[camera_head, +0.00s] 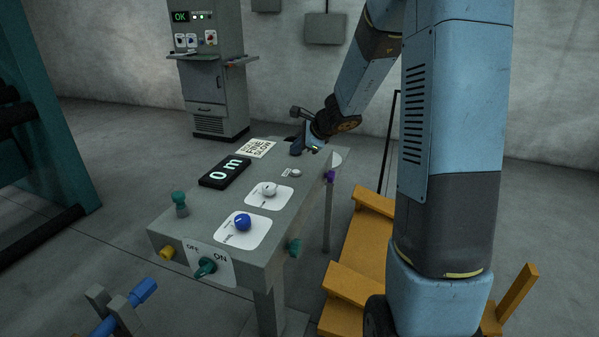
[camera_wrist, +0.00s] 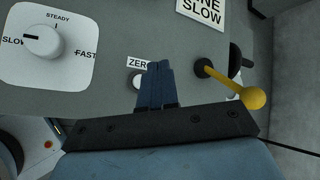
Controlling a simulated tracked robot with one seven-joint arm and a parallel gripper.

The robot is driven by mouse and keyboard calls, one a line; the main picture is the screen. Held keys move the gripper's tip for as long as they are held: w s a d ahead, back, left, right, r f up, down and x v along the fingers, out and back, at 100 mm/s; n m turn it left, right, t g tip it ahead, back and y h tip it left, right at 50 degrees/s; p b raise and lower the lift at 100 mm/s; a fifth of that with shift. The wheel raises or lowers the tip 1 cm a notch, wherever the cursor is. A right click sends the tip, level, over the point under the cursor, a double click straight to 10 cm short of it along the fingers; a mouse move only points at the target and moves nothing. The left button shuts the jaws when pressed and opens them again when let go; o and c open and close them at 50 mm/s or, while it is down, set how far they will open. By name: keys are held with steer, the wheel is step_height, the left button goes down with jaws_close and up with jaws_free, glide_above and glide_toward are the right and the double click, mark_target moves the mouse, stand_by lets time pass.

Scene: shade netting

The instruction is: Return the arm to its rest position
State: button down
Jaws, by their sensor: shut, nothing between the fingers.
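My arm (camera_head: 450,150) reaches over the far end of the grey control console (camera_head: 180,228) and bends down. My gripper (camera_head: 297,148) is low over the console's far end, beyond a small round button (camera_head: 296,173). In the wrist view my gripper (camera_wrist: 154,72) shows two dark blue fingers pressed together with nothing between them. They partly cover the button beside the "ZERO" label (camera_wrist: 138,62). I cannot tell whether the fingertips touch the panel.
A lever with a yellow ball (camera_wrist: 255,98) is right of my fingers. A white dial (camera_wrist: 42,42) is at left. The console also carries a blue knob (camera_head: 243,222), a display (camera_head: 225,171) and an OFF/ON switch (camera_head: 205,267). Orange steps (camera_head: 358,250) are alongside.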

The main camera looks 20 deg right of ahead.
steer(key=shift+r, duration=0.2)
steer(key=s+a+r+n+g, duration=0.1)
steer(key=s+a+r+n, duration=0.2)
steer(key=s+r+n, duration=0.4)
steer(key=s+a+r+n+g, duration=0.15)
steer(key=s+r+n, duration=0.25)
steer(key=s, duration=0.6)
steer(key=s+d+r+n+h, duration=0.1)
steer(key=s+n, duration=0.3)
steer(key=s, duration=0.5)
steer(key=s+d+r+n+h, duration=0.2)
steer(key=s+d+n+h, duration=0.2)
steer(key=s, duration=0.6)
steer(key=shift+d+r+n+t, duration=0.15)
steer(key=shift+r+n+t, duration=0.15)
steer(key=shift+n+t, duration=0.1)
